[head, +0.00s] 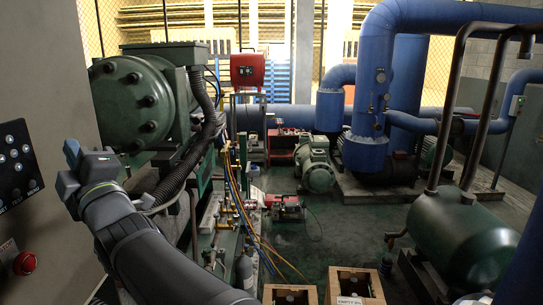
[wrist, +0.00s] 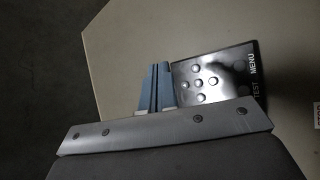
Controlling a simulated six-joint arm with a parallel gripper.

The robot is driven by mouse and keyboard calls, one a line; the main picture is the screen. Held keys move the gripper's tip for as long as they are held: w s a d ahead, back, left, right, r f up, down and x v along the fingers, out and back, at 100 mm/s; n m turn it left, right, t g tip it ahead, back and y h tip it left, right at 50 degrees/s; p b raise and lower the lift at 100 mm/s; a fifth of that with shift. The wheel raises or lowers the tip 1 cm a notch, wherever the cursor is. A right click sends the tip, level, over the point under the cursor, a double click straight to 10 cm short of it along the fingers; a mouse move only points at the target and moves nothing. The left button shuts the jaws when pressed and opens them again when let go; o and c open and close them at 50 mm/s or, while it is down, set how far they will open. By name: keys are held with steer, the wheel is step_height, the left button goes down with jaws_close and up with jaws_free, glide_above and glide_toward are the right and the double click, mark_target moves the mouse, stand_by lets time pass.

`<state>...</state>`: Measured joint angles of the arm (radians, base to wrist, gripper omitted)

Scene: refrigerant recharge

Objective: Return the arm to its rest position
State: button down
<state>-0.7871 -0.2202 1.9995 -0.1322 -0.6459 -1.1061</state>
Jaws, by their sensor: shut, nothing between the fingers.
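My arm (head: 150,245) reaches up from the bottom of the head view toward the left. My gripper (head: 68,168) is at its end, in front of the grey cabinet (head: 55,75) and just right of the black button panel (head: 15,165). In the wrist view my gripper (wrist: 157,68) shows two blue fingers close together, shut and empty. The button panel (wrist: 212,78) lies right beside them there, with round buttons and the words MENU and TEST. Whether the fingertips touch the cabinet or panel, I cannot tell.
A red stop button (head: 24,263) sits low on the cabinet. Green machinery (head: 140,100) with black hoses stands behind my gripper. Two wooden crates (head: 355,285) stand at the bottom centre. A green tank (head: 465,235) is at right. The floor in the middle (head: 340,235) is mostly clear.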

steer(key=s+r+m+g+h, duration=0.25)
steer(key=s+m+g, duration=0.7)
steer(key=s, duration=0.55)
steer(key=s+d+m, duration=0.1)
steer(key=s+d, duration=0.2)
steer(key=d, duration=0.5)
steer(key=w+m, duration=0.1)
steer(key=w+a+f+m, duration=0.1)
steer(key=m, duration=0.1)
steer(key=w+a+f+m+h, duration=0.1)
steer(key=w+m, duration=0.1)
steer(key=shift+a, duration=0.25)
stand_by(0.8)
steer(key=c, duration=2.2)
jaws_free()
